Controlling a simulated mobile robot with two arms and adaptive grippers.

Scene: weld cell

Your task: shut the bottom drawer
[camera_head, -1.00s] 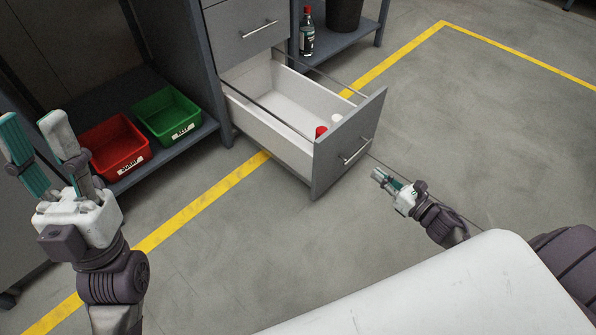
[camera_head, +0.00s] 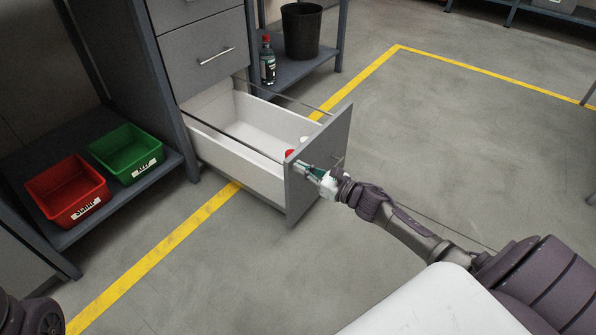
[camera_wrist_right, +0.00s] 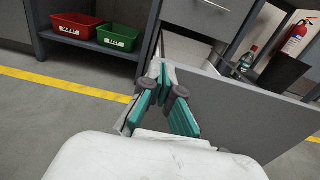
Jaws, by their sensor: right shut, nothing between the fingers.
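The bottom drawer (camera_head: 305,203) of the grey cabinet stands pulled far out, its pale inside showing. A red-topped item (camera_head: 289,154) and a white item (camera_head: 304,140) are inside, close behind the front panel. My right gripper (camera_head: 305,169) is shut and empty at the outer face of the drawer front, near its upper edge. It covers part of the front and handle; I cannot tell whether it touches. In the right wrist view the shut fingers (camera_wrist_right: 165,80) overlap the grey drawer front (camera_wrist_right: 235,112). My left gripper is out of view.
A red bin (camera_head: 68,188) and a green bin (camera_head: 126,152) sit on a low shelf left of the cabinet. A bottle (camera_head: 267,62) and a dark bucket (camera_head: 301,32) stand on a shelf behind. The floor to the right is clear.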

